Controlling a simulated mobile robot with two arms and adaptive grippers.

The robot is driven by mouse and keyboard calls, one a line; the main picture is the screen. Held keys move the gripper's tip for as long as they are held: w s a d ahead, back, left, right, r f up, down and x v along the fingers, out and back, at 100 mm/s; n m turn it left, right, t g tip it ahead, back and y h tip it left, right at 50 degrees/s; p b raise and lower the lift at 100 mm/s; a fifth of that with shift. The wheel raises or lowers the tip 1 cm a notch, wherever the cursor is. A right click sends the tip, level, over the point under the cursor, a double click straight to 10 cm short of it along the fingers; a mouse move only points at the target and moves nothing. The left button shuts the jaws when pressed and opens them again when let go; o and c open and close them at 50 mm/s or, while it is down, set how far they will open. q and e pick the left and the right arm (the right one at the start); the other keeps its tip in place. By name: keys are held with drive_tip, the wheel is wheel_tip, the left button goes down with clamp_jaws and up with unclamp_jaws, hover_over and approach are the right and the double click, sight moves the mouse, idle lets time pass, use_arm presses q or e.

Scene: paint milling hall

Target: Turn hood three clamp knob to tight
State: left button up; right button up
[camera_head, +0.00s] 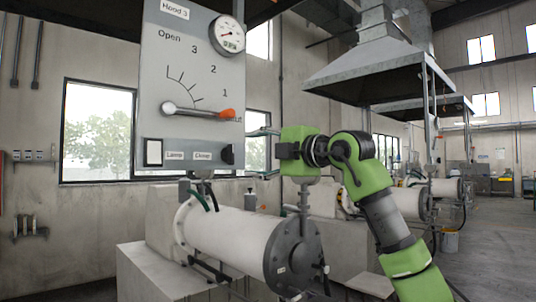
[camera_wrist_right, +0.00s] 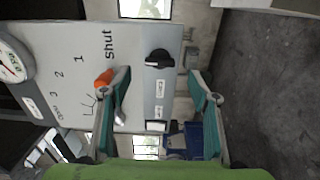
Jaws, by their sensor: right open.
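The hood three panel (camera_head: 205,65) is grey, with a "Hood 3" label at its top. The clamp knob (camera_head: 227,154) is black and sits at the panel's lower right, beside the "Clamp" label. In the right wrist view the knob (camera_wrist_right: 159,58) lies just beyond the fingertips, in line with the gap between them. My right gripper (camera_head: 254,153) is to the right of the panel, open and empty, its teal fingers (camera_wrist_right: 159,76) spread either side of the knob and apart from it. My left gripper is not in view.
A lever with an orange tip (camera_head: 227,114) points to "Shut" above the knob; in the wrist view it (camera_wrist_right: 104,78) is close to the left finger. A rocker switch (camera_head: 153,152) and gauge (camera_head: 227,35) share the panel. A white mill cylinder (camera_head: 230,235) lies below.

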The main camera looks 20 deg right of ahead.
drive_tip(key=shift+v, duration=2.4)
